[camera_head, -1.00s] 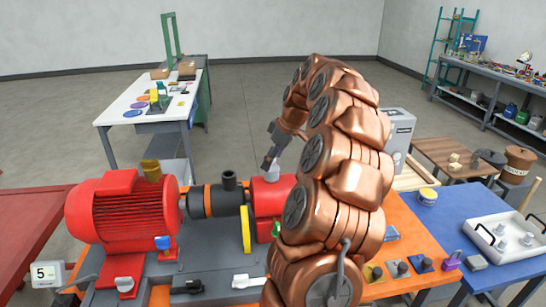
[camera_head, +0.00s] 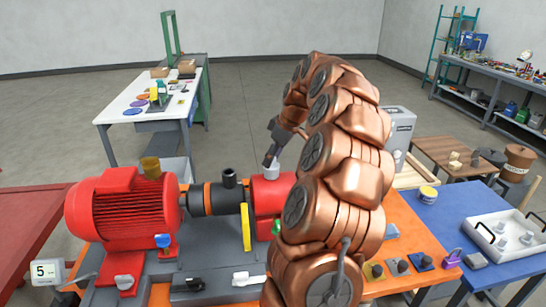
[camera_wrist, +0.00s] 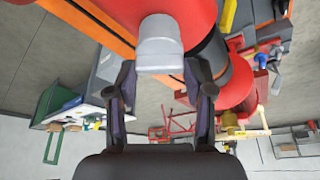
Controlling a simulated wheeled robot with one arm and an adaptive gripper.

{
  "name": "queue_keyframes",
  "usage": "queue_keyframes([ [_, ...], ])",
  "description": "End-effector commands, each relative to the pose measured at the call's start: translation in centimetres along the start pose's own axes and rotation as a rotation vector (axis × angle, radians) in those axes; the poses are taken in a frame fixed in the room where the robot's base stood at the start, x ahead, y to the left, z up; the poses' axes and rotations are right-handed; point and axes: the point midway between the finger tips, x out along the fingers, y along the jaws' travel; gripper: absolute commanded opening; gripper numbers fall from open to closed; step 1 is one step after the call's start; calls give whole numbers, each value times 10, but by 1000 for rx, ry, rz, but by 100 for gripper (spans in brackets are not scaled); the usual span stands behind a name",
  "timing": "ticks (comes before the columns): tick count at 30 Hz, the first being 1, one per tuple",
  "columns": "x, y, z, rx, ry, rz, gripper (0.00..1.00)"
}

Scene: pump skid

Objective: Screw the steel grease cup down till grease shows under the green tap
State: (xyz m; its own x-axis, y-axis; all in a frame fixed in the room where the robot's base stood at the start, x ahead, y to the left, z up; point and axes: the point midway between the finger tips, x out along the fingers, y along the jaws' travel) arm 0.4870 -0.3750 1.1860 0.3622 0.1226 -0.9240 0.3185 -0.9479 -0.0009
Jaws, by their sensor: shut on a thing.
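The steel grease cup (camera_head: 272,172) is a short grey cup on top of the red pump housing (camera_head: 266,195). In the wrist view the cup (camera_wrist: 160,45) shows large, with its lower end between my fingertips. My gripper (camera_head: 270,160) comes down on the cup from above and is shut on it; it also shows in the wrist view (camera_wrist: 160,75). The green tap (camera_head: 277,229) is on the housing's front, partly hidden by my copper arm. I cannot make out any grease under it.
A blue table (camera_head: 440,216) with a white tray (camera_head: 505,236) is at the right.

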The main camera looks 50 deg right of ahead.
Motion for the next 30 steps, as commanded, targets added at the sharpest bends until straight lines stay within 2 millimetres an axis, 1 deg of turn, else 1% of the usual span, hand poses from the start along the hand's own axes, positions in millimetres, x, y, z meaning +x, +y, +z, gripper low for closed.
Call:
queue_keyframes([
  [8, 5, 0, 2, 107, 3, 49, 17],
  [24, 5, -3, 2, 508, 0, 213, 17],
  [30, 4, -3, 1, 618, 0, 258, 17],
])
